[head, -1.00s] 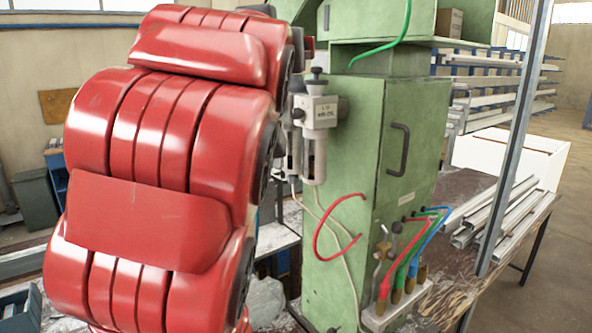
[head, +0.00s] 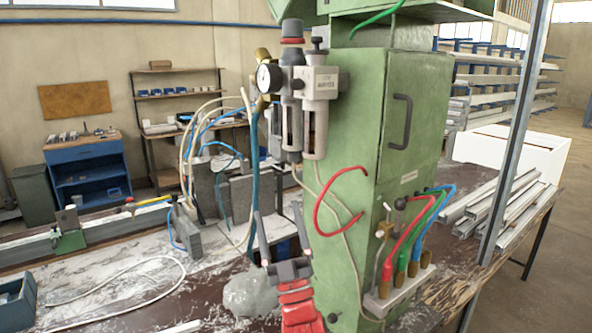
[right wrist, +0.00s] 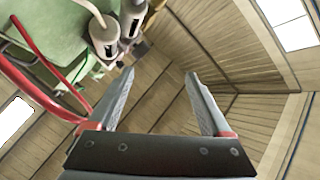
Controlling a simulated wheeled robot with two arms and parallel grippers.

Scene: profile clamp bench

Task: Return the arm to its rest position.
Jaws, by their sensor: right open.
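My right arm, red, comes in low in the head view, with my right gripper (head: 278,228) pointing upward in front of the bench. It stands just left of the green machine cabinet (head: 345,230). Its two fingers are spread and nothing is between them. In the right wrist view the open fingers (right wrist: 158,85) point toward the wooden ceiling. The cabinet's green body and the regulator bowls (right wrist: 118,28) show at upper left there. My left gripper is in neither current view.
The air regulator with a gauge (head: 270,78) hangs on the cabinet's left side. A red hose (head: 322,205) loops close to the right gripper. Grey blocks (head: 240,195) stand behind it on the bench. A crumpled clear bag (head: 250,293) lies beside the arm. Metal profiles (head: 505,210) lie at right.

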